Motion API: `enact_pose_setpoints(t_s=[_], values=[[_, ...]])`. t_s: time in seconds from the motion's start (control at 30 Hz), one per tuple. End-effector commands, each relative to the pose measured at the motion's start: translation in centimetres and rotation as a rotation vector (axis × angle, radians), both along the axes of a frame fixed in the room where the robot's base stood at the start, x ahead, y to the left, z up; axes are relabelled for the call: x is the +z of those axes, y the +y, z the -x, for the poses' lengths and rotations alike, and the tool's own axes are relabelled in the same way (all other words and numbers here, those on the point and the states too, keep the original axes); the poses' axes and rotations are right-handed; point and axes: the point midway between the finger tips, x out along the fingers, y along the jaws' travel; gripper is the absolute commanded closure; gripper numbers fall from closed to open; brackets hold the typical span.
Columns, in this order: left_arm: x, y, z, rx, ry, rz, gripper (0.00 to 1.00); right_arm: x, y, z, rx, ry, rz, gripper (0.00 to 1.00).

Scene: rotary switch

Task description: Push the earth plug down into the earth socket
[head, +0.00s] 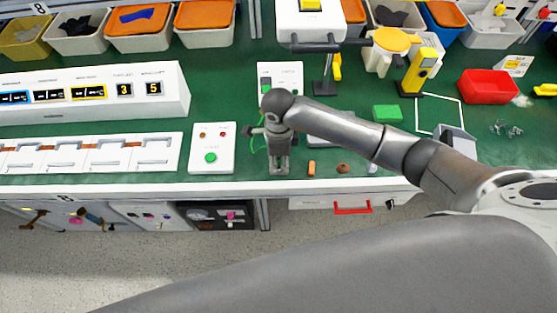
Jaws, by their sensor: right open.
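My right gripper (277,148) reaches in from the right and points down at the front of the green bench, close above a small grey block (279,166). Its jaws are open, though the fingertips are hard to make out. A thin green cable (257,145) loops beside its left side. I cannot make out the earth plug at the cable's end; the gripper probably hides it. I cannot tell for certain which part is the earth socket. A white panel (290,72) stands behind the gripper, partly covered by my wrist. My left gripper is not in view.
A white box with a green button (210,157) stands left of the gripper. A long white display console (90,88) is further left. An orange piece (311,168) and a brown ring (343,168) lie right of it. A green block (387,113) and red bin (487,87) are further right.

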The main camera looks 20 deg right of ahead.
Motion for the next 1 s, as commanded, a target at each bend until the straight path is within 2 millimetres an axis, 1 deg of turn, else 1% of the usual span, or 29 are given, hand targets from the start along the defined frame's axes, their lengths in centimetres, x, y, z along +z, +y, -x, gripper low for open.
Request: enact_pose_setpoints(t_s=[0.03, 0.07, 0.37, 0.77, 0.9, 1.0], values=[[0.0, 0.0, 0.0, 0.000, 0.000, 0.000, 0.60, 0.0, 0.0, 0.0, 0.000, 0.000, 0.000, 0.57], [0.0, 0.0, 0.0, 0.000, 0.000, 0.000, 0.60, 0.0, 0.0, 0.0, 0.000, 0.000, 0.000, 0.61], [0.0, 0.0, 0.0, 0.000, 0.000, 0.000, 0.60, 0.1, 0.0, 0.0, 0.000, 0.000, 0.000, 1.00], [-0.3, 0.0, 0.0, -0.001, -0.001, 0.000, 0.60, 0.4, 0.0, -0.1, 0.000, -0.001, 0.000, 1.00], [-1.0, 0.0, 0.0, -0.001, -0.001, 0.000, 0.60, 1.3, 0.0, -0.1, 0.001, -0.003, 0.000, 1.00], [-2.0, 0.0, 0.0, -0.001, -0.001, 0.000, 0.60, 2.8, 0.0, -0.2, 0.002, -0.006, 0.000, 1.00]])
